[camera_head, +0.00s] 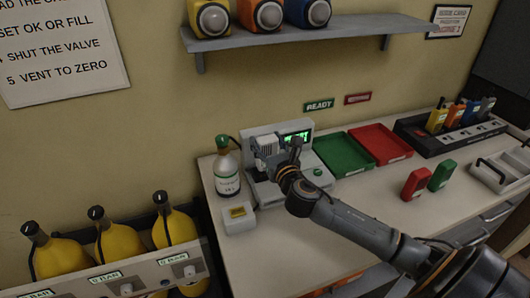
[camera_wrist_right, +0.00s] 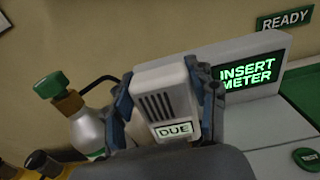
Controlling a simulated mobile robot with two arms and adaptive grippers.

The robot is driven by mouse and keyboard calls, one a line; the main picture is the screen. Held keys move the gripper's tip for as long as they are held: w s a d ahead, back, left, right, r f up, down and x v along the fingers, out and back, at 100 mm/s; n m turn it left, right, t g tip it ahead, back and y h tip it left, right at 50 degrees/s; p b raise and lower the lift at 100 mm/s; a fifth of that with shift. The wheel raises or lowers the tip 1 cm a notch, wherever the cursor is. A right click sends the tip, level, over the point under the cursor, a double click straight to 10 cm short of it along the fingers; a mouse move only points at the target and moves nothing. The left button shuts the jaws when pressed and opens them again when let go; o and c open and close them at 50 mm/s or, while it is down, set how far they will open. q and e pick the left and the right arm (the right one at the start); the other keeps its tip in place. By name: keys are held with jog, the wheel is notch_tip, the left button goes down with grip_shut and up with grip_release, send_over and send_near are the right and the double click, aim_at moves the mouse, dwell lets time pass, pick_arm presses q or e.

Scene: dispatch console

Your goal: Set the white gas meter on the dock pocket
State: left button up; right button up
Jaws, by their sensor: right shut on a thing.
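The white gas meter (camera_wrist_right: 165,82) is held between the two fingers of my right gripper (camera_wrist_right: 162,98) in the wrist view. Its dark slots and a label reading DUE face the camera. In the head view the meter (camera_head: 266,142) and my right gripper (camera_head: 276,160) are at the left part of the grey dock station (camera_head: 262,190). The dock's screen (camera_wrist_right: 250,77) reads INSERT METER, to the right of the meter. The dock pocket is hidden behind the gripper and meter, so I cannot tell whether the meter touches it. My left gripper is not in view.
A gas bottle with a green cap (camera_head: 226,168) stands close left of the dock, with a small white box (camera_head: 239,218) in front. Green (camera_head: 343,154) and red (camera_head: 380,144) trays lie to the right. Red (camera_head: 414,184) and green (camera_head: 442,175) handsets stand on the bench.

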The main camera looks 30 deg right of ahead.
aim_at(266, 153)
jog(key=shift+w+d+f, duration=0.2)
jog(key=shift+w+f, duration=0.3)
jog(key=shift+f, duration=0.1)
jog(key=f, duration=0.3)
jog(key=shift+w+f, duration=0.1)
jog(key=shift+w, duration=0.15)
jog(key=shift+f, duration=0.15)
jog(key=shift+f, duration=0.2)
jog(key=o, duration=1.3)
